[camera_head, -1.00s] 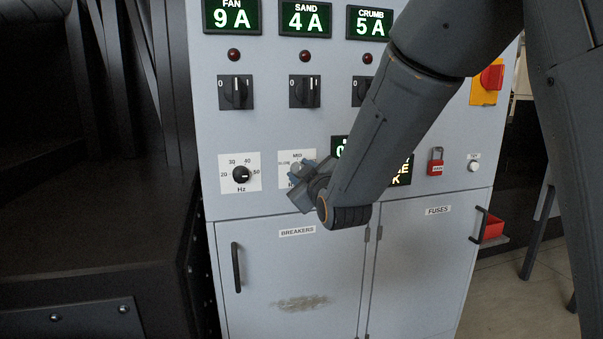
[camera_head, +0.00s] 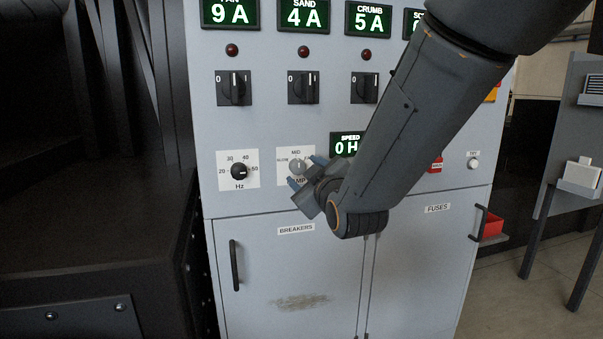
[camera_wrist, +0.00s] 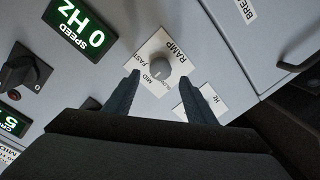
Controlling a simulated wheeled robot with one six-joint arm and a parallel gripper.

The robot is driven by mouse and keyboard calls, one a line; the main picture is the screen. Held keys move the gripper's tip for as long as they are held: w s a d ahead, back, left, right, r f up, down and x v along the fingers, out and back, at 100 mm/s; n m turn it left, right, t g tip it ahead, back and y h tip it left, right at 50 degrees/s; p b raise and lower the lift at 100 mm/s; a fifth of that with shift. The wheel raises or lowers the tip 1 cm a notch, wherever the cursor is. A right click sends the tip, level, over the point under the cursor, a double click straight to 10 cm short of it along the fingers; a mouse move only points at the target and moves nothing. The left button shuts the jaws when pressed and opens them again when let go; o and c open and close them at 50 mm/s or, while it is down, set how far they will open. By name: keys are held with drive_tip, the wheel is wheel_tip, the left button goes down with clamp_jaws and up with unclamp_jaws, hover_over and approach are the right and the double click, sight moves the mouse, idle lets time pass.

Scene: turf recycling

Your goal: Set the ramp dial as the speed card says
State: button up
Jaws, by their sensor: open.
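The ramp dial (camera_head: 297,166) is a small grey round knob on a white plate marked SLOW, MID and FAST, on the grey cabinet front. It also shows in the wrist view (camera_wrist: 160,68); I cannot tell surely which mark it points at. My gripper (camera_head: 306,172) is open and empty, just to the lower right of the knob in the head view. In the wrist view its two fingertips (camera_wrist: 159,74) lie apart, with the knob between and slightly beyond them. A green-lit speed display (camera_head: 347,145) reads 0 Hz. I see no readable speed card.
A black Hz dial (camera_head: 240,171) sits left of the ramp dial. Rotary switches (camera_head: 303,88), red lamps and ampere displays are above. BREAKERS and FUSES doors with black handles (camera_head: 235,265) are below. My arm covers the panel's right part.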

drive_tip(key=v, duration=0.3)
idle(0.4)
drive_tip(key=s+d+f+m+g+h, duration=0.25)
drive_tip(key=d+f, duration=0.25)
drive_tip(key=f, duration=0.3)
drive_tip(key=s+d+f+m+g+h, duration=0.1)
drive_tip(key=s+d+f+m+g, duration=0.25)
drive_tip(key=f, duration=0.45)
drive_tip(key=s+d+f+m+g+h, duration=0.1)
drive_tip(key=s+d+f+g, duration=0.3)
drive_tip(key=s, duration=0.6)
drive_tip(key=s+d+f+m+g+h, duration=0.1)
drive_tip(key=s+d+f+m+g, duration=0.3)
drive_tip(key=s, duration=0.5)
drive_tip(key=shift+s+d+f+g, duration=0.4)
drive_tip(key=shift+d+f+g, duration=0.35)
drive_tip(key=shift+g, duration=0.35)
drive_tip(key=shift+c, duration=0.4)
